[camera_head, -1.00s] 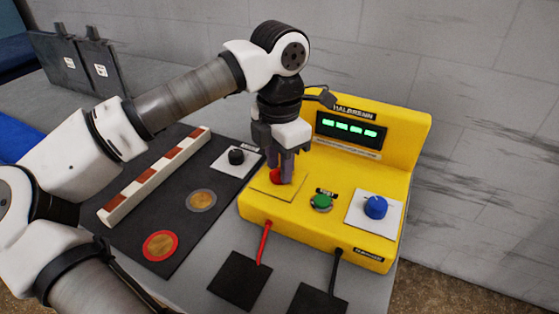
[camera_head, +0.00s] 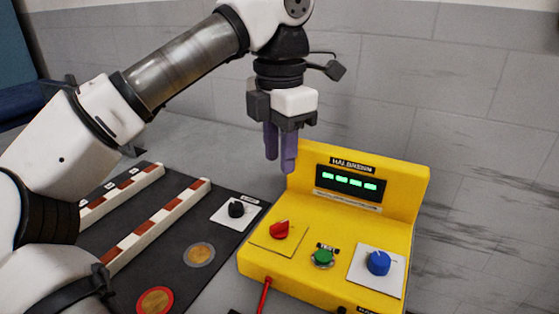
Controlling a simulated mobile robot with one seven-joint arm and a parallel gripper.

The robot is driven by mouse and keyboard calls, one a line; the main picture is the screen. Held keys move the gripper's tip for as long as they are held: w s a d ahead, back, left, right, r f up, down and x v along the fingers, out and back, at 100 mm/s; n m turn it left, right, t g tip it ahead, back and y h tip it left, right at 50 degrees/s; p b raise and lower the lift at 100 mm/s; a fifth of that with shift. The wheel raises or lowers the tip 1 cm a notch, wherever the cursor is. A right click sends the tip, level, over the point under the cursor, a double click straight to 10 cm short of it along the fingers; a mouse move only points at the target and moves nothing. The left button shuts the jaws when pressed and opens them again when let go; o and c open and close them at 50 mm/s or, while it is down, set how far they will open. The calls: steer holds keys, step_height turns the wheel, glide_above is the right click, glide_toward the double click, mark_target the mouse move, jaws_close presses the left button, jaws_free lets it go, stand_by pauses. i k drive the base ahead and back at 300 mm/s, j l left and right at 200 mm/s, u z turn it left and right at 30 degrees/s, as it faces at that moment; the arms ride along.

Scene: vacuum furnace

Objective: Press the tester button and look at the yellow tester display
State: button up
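The yellow tester (camera_head: 300,280) stands at the right of the bench, labelled HALBRENN. Its dark display (camera_head: 347,183) on the upright back part shows several bright green marks like dashes. The green tester button (camera_head: 323,257) sits at the front middle of the sloped face, below a small black label. A red knob (camera_head: 280,230) is left of the button and a blue knob (camera_head: 378,262) on a white plate is right of it. My gripper (camera_head: 280,168) hangs above and behind the red knob, pointing down, clear of the tester face. Its purple fingers look close together, with nothing visible between them.
A red cable (camera_head: 264,296) leaves the tester's front. A grey wall (camera_head: 480,150) stands behind.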

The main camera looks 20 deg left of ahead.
mark_target(323, 257)
steer(key=k, duration=1)
